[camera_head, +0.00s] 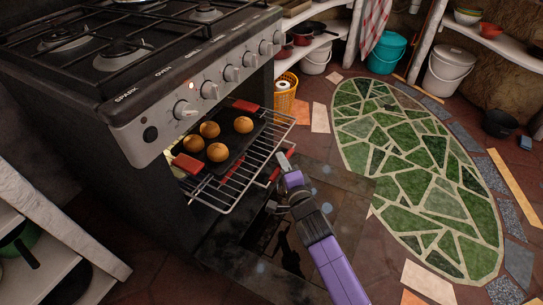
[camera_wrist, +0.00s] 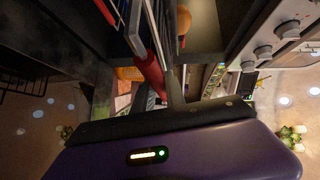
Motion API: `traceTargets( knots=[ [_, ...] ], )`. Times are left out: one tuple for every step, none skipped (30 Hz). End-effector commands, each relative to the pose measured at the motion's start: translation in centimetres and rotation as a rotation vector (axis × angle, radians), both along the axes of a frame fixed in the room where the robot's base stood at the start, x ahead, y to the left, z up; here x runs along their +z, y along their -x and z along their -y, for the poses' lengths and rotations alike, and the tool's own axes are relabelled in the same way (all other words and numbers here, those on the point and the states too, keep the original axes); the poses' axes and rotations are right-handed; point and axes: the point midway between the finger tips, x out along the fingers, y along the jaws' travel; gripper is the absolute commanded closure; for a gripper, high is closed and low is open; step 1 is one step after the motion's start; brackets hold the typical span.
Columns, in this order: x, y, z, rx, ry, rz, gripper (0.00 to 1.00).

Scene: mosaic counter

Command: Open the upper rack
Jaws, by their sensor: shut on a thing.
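The upper rack (camera_head: 221,201) is a silver wire rack pulled part way out of the black oven, over the lowered oven door (camera_head: 225,248). A dark tray (camera_head: 235,138) with red handles and several round buns (camera_head: 209,129) sits on it. My gripper (camera_head: 285,162) is at the rack's front edge, shut on it near a red grip. In the wrist view the red grip (camera_wrist: 150,72) and wire bars (camera_wrist: 136,22) are close beside the finger (camera_wrist: 174,87). The exact contact is partly hidden.
The stove front with its row of knobs (camera_head: 231,74) is above the oven opening. An orange basket (camera_head: 284,95) and shelves with pots stand behind. A green mosaic floor (camera_head: 415,165) is clear at right. A low white shelf (camera_head: 45,215) is at left.

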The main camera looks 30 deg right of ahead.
Motion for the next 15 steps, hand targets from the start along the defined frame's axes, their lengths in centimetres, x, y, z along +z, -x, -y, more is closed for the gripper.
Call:
traceTargets(
  knots=[
    [-0.07, 0.39, 0.06, 0.003, 0.000, -0.003, 1.00],
    [-0.09, 0.53, 0.15, 0.002, -0.002, -0.003, 1.00],
    [-0.11, 0.68, 0.25, 0.003, -0.001, -0.003, 1.00],
    [-0.11, 0.77, 0.31, 0.004, 0.000, -0.004, 1.00],
    [-0.11, 0.84, 0.36, 0.004, -0.001, -0.002, 1.00],
    [-0.12, 0.93, 0.42, 0.004, -0.002, -0.002, 1.00],
    [-0.12, 0.97, 0.45, 0.004, -0.002, -0.002, 1.00],
    [-0.12, 1.02, 0.49, 0.004, -0.001, -0.002, 1.00],
    [-0.14, 1.06, 0.51, 0.004, -0.001, -0.001, 1.00],
    [-0.14, 1.08, 0.53, 0.004, 0.000, -0.002, 1.00],
    [-0.15, 1.10, 0.54, 0.004, 0.000, -0.002, 1.00],
    [-0.15, 1.10, 0.54, 0.004, 0.000, -0.002, 1.00],
    [-0.16, 1.10, 0.54, 0.004, 0.000, -0.002, 1.00],
    [-0.16, 1.10, 0.54, 0.004, 0.000, -0.002, 1.00],
    [-0.16, 1.10, 0.54, 0.004, 0.000, -0.002, 1.00]
  ],
)
